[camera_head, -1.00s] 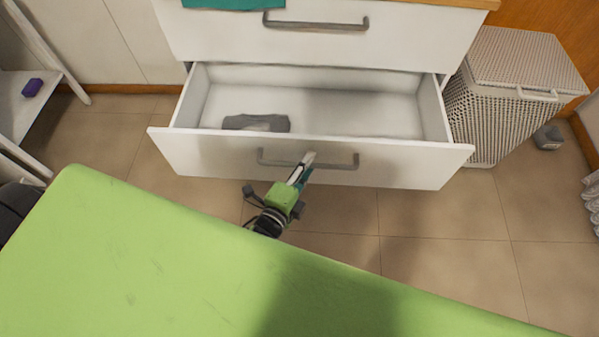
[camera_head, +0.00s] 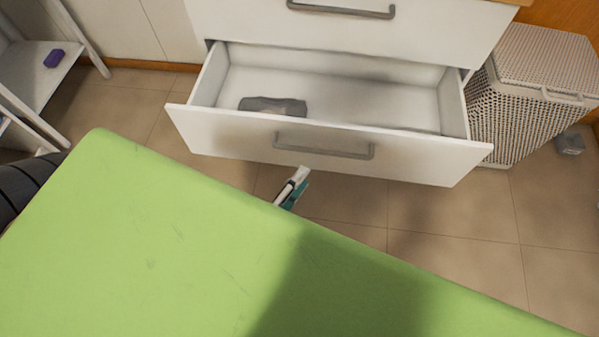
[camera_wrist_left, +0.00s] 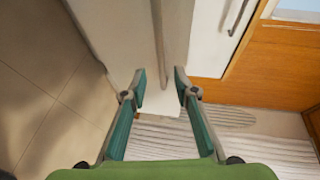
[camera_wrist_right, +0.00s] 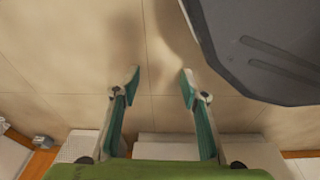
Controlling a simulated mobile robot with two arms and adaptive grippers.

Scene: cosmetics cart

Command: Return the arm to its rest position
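My left gripper (camera_head: 298,180) shows in the head view just in front of and below the open drawer's front, apart from its handle (camera_head: 322,150). Only its finger end shows; its wrist and arm are hidden behind the green foreground surface. In the left wrist view its two teal-padded fingers (camera_wrist_left: 160,82) are spread with nothing between them. My right gripper is not in the head view. In the right wrist view its two fingers (camera_wrist_right: 160,80) are apart and empty above the tiled floor.
The lower white drawer (camera_head: 410,152) stands open with a grey item (camera_head: 272,106) inside. The drawer above it is shut. A white woven basket (camera_head: 520,110) stands to the right. A white shelf (camera_head: 40,78) holds a purple object (camera_head: 54,58) at left. The tiled floor (camera_head: 455,235) at right is open.

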